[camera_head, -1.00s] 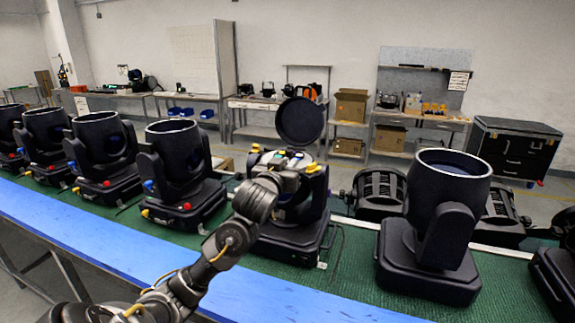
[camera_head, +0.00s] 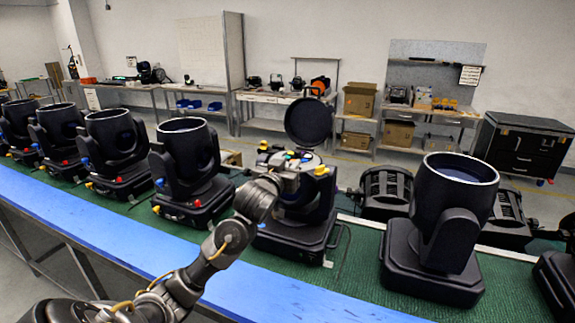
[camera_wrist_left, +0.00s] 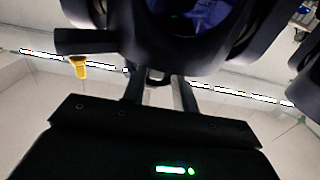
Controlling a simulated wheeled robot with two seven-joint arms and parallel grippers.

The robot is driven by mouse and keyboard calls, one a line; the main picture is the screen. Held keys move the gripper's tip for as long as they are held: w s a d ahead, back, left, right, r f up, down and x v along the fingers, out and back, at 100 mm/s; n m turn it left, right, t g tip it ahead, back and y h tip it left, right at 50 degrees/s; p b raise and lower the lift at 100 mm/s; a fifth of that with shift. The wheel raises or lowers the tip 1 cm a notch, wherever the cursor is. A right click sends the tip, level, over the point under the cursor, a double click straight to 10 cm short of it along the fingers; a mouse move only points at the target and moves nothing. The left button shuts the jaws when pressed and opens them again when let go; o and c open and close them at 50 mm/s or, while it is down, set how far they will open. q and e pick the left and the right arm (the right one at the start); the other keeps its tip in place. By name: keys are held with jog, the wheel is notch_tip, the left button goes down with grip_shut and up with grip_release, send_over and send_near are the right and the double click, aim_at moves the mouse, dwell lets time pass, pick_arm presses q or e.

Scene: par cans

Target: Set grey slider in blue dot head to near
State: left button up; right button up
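An opened black moving head (camera_head: 295,235) stands on the green belt, its round lid (camera_head: 308,122) raised. Yellow, green and blue parts show around its top, partly covered by my left gripper (camera_head: 285,165). My left gripper is at the near side of this top; its fingertips are hard to see. In the left wrist view, two dark fingers (camera_wrist_left: 158,88) stand apart below a dark round housing (camera_wrist_left: 195,25), with a yellow knob (camera_wrist_left: 79,67) at the left. I cannot make out a grey slider or a blue dot. My right gripper is not in view.
Several black heads stand in a row at left, the closest (camera_head: 186,165) with blue, yellow and red knobs. Another head (camera_head: 445,235) stands close at right. A blue ledge (camera_head: 130,235) runs along the front. Workbenches stand behind.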

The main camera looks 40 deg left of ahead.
pick_arm(q)
jog(key=shift+o, duration=0.6)
jog(key=shift+s+d+f, duration=0.15)
jog(key=shift+s, duration=0.1)
jog(key=b+v, duration=0.3)
jog(key=v, duration=0.7)
jog(key=shift+s+b, duration=0.15)
jog(key=shift+b, duration=0.15)
